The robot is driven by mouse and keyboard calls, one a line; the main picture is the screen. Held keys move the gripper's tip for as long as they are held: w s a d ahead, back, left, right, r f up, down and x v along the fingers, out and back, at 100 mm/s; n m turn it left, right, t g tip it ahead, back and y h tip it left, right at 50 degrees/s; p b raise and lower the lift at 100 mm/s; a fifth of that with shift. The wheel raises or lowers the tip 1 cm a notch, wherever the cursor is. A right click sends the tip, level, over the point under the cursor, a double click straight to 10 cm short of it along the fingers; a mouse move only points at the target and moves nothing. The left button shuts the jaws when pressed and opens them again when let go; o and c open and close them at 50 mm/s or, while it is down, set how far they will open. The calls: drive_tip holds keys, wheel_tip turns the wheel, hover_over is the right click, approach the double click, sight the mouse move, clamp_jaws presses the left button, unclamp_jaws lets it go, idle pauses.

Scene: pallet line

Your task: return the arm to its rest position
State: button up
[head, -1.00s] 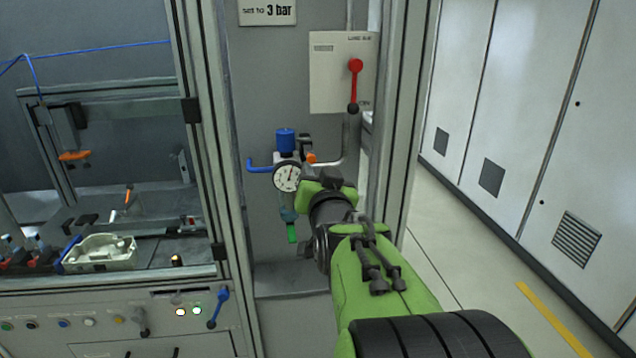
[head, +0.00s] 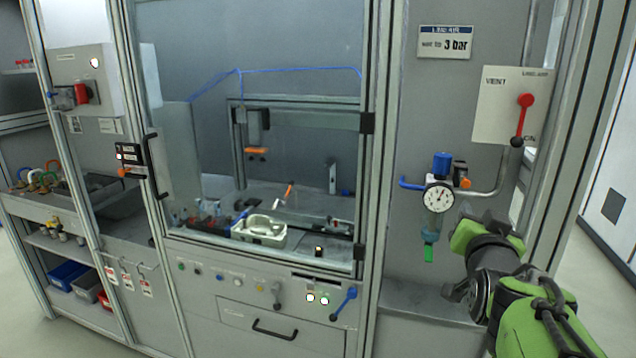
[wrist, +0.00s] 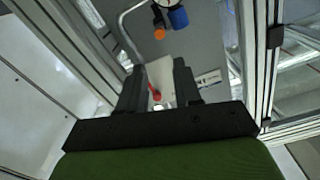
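My green and black arm comes in at the lower right of the head view. Its gripper (head: 488,222) is in front of the grey panel, to the right of the pressure gauge (head: 439,197) and below the red lever (head: 522,119). In the wrist view my gripper (wrist: 157,82) has its two dark fingers apart, with nothing held between them. The red lever (wrist: 155,95) shows in the gap behind the fingers. The fingertips are small and partly hidden by the arm in the head view.
A framed cell with a window stands at centre, with a light tray (head: 259,231) inside. Its blue-handled lever (head: 343,303) is on the front panel. A metal post (head: 572,150) stands close to my arm on the right. Shelves with bins (head: 68,274) are at left.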

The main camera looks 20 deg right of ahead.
drive_tip(key=s+a+f+n+g+y+p, duration=0.1)
drive_tip(key=s+a+f+n+y, duration=0.15)
drive_tip(key=a, duration=0.35)
drive_tip(key=s+a+f+n+g+y+p, duration=0.1)
drive_tip(key=s+a+n+g+y+p, duration=0.15)
drive_tip(key=a, duration=0.45)
drive_tip(key=s+a+f+n+g+y+p, duration=0.1)
drive_tip(key=s+a+f+y, duration=0.15)
drive_tip(key=a, duration=0.35)
drive_tip(key=s+a+f+n+g+y+p, duration=0.1)
drive_tip(key=s+a+f+g, duration=0.4)
drive_tip(key=s, duration=0.7)
drive_tip(key=a+n+y, duration=0.1)
drive_tip(key=a+n, duration=0.1)
drive_tip(key=shift+s+f+n, duration=0.25)
drive_tip(key=shift+s+n, duration=0.05)
drive_tip(key=shift+n, duration=0.1)
